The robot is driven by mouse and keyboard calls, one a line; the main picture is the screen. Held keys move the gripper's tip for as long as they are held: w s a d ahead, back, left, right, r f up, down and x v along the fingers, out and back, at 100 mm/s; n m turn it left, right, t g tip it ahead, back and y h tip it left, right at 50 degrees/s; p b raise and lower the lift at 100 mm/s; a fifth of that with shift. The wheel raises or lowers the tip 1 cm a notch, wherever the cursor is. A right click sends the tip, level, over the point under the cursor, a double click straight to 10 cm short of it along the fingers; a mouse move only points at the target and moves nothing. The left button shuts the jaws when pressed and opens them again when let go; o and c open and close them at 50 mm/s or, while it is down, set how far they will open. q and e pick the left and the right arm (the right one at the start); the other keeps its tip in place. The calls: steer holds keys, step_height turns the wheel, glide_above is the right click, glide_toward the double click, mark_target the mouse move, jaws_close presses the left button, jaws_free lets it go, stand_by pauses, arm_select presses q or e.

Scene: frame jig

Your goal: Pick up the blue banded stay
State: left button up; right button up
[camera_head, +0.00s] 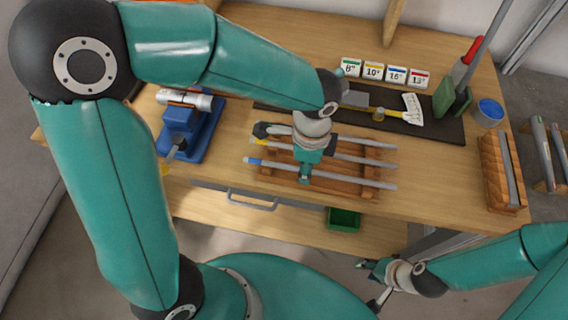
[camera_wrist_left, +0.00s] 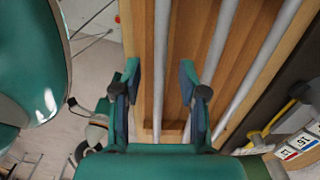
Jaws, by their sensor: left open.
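The blue banded stay (camera_head: 345,182) is a grey rod lying in the wooden rack (camera_head: 330,191), nearest the table's front edge. Its blue band shows at its left end. My left gripper (camera_head: 304,175) is over the middle of this stay. In the left wrist view my left gripper (camera_wrist_left: 160,72) is open, with the front stay (camera_wrist_left: 162,45) running between its fingers and no contact visible. The band is out of sight there. My right gripper (camera_head: 367,285) is open and empty, off the table's front edge.
Two more stays lie behind it in the rack, one with a yellow band (camera_head: 370,161). A blue fixture (camera_head: 190,130) stands left. A dark mat (camera_head: 440,128) with a yellow-handled hammer lies behind. A wooden box (camera_head: 497,185) and blue cup (camera_head: 489,111) are at right. A green bin (camera_head: 343,219) sits below.

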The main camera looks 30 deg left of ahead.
arm_select(q)
jaws_close()
steer(key=shift+r, duration=0.1)
